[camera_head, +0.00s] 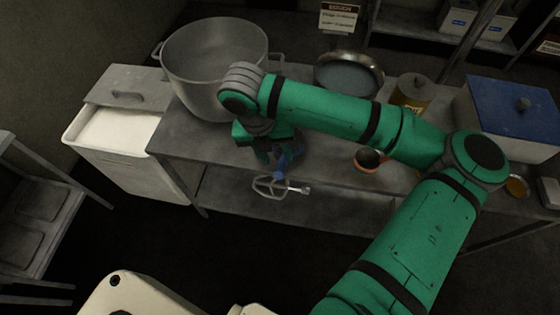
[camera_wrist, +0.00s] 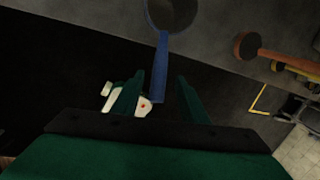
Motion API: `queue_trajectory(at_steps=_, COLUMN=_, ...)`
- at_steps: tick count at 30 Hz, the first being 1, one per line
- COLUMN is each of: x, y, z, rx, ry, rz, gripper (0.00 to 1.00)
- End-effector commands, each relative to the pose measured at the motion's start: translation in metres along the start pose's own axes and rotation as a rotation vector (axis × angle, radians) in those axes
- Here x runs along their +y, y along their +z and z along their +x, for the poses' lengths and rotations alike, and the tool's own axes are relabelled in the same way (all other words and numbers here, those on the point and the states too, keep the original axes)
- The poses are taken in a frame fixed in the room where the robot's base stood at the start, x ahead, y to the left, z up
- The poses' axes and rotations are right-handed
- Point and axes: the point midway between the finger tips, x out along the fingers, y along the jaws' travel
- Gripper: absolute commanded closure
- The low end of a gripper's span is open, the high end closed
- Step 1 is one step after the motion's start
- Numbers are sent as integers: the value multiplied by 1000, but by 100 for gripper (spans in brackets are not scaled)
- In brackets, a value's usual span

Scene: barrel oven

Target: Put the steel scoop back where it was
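The fingers are open. In the head view my gripper (camera_head: 275,152) points down at the front edge of the steel table (camera_head: 215,150). The blue handle (camera_head: 282,163) shows just below the fingers there. My wrist hides part of it.
A large steel pot (camera_head: 195,65) stands behind my gripper. A bin of white powder (camera_head: 118,128) stands left. A wire-loop tool (camera_head: 268,188) shows below the edge.

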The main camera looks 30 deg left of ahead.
Motion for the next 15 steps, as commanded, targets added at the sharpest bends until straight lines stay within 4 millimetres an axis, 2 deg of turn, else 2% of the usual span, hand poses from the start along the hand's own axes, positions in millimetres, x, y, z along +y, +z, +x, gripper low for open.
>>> queue_trajectory(at_steps=1, x=0, y=1, z=-11, rx=-3, ry=1, rz=0, gripper=60)
queue_trajectory(at_steps=6, x=0, y=1, z=-40, rx=-3, ry=0, rz=-1, gripper=60)
queue_trajectory(at_steps=10, x=0, y=0, z=-55, rx=-1, ry=1, rz=1, gripper=60)
queue_trajectory(at_steps=15, x=0, y=0, z=-62, rx=0, ry=0, rz=1, gripper=60)
